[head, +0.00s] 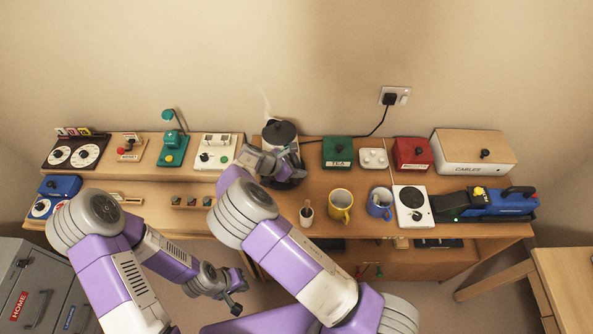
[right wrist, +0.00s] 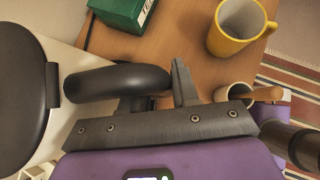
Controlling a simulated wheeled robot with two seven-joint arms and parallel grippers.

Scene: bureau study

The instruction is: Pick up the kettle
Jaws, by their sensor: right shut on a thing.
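The kettle (head: 280,133), pale with a black lid, stands on the upper wooden level near the middle of the desk, with faint steam by its spout. My right gripper (head: 284,172) is in front of it and hides its lower part and handle. In the right wrist view, the kettle's black lid (right wrist: 18,100) is at the left, and its black handle (right wrist: 115,81) lies at the jaws of my right gripper (right wrist: 155,95), which is shut on it. My left gripper (head: 237,293) hangs low before the desk, empty, with its fingers apart.
A yellow mug (head: 340,206), a blue mug (head: 380,204) and a small cup (head: 306,214) stand right of my right arm. The green tea box (head: 337,152) is right of the kettle. A black cord (head: 370,130) runs to the wall socket (head: 394,96).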

